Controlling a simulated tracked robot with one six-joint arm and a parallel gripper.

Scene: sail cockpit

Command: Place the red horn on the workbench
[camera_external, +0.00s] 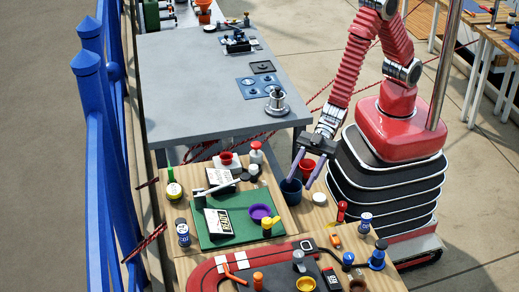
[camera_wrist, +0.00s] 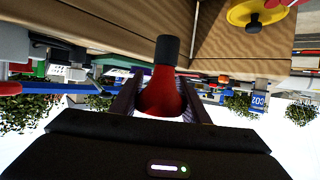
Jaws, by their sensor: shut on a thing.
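The red horn (camera_wrist: 162,95) is between my gripper's fingers in the wrist view, its wide red part close to the palm and its black end (camera_wrist: 167,50) pointing away. My gripper (camera_external: 308,175) is shut on it. In the external view a red shape (camera_external: 306,167) shows between the purple fingers, above the right edge of a wooden top (camera_external: 280,222). A dark blue cup (camera_external: 291,192) stands close by the left finger; I cannot tell if they touch. A grey-topped workbench (camera_external: 195,85) stands behind, with much bare surface on its left and middle.
A steel pot (camera_external: 277,103) and blue panels (camera_external: 260,86) sit on the grey top's right side. The wooden top holds a green mat (camera_external: 215,238), a purple bowl (camera_external: 260,212) and small bottles. A blue fence (camera_external: 92,110) runs along the left; a pole (camera_external: 443,70) stands at right.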

